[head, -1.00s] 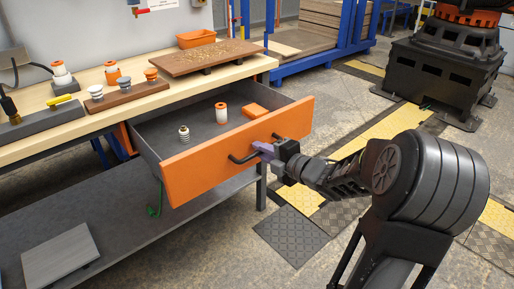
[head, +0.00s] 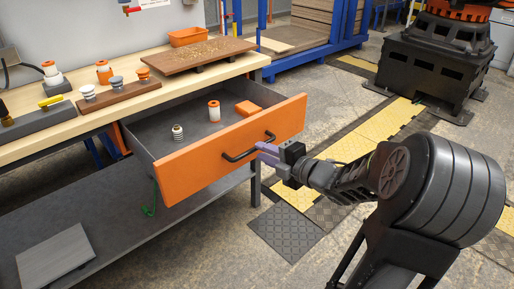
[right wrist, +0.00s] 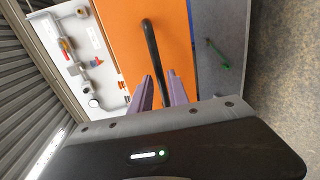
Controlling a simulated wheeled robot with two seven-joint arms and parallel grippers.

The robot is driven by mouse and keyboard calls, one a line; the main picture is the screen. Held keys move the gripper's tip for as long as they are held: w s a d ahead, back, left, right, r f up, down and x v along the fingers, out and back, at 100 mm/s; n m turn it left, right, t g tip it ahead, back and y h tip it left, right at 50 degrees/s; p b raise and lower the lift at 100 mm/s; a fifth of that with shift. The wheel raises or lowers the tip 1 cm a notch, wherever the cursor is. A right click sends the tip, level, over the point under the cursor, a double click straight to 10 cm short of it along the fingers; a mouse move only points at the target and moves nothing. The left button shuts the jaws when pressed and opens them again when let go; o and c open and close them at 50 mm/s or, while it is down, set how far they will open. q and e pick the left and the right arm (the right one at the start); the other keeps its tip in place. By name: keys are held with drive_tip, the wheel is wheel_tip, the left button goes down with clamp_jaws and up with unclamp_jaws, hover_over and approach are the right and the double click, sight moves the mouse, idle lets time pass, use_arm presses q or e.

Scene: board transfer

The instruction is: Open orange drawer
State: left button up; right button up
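The orange drawer (head: 205,170) is pulled well out from under the workbench, with its grey inside showing. Its black bar handle (head: 240,155) is on the front panel, and it also shows in the right wrist view (right wrist: 150,45). My right gripper (head: 262,152) is at the right end of the handle. In the right wrist view its purple fingers (right wrist: 160,78) are apart, with the lower end of the handle in line with the gap between them. They do not look clamped on it. My left gripper is not in view.
The drawer holds a ribbed white piece (head: 178,133), a white and orange cylinder (head: 214,111) and an orange block (head: 247,108). A brown board (head: 195,57) and an orange bin (head: 190,37) are on the bench (head: 110,110). Open floor lies in front of the drawer.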

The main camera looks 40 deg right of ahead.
drive_tip(key=v, duration=0.3)
drive_tip(key=shift+s+a, duration=0.1)
drive_tip(key=shift+s, duration=0.25)
